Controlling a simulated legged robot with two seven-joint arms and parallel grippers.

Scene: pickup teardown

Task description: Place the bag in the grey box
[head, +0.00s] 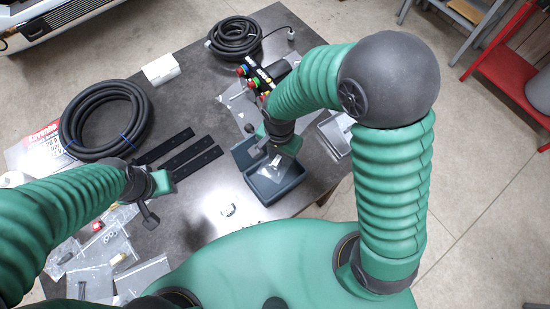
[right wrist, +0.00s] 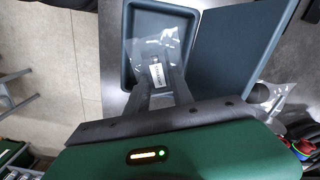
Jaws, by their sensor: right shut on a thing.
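The grey box (head: 283,192), a dark blue-grey open container, stands on the table below my right gripper (head: 275,160). In the right wrist view, the grey box (right wrist: 128,70) shows a recessed, rimmed part on the left and a broad flat panel on the right. My right gripper (right wrist: 165,92) is shut on a clear plastic bag (right wrist: 158,47) with a small white label. The bag (head: 262,181) hangs over the box's recessed part; I cannot tell whether it touches the bottom. My left gripper (head: 150,214) is over the table to the left, away from the box; its jaw opening is unclear.
Coiled black hoses (head: 103,120) and (head: 235,37), dark metal strips (head: 180,150) and a white block (head: 161,69) lie on the table. Several clear bags (head: 110,245) lie front left. A light grey tray (head: 335,135) is right of the box. Connectors (head: 258,77) lie behind it.

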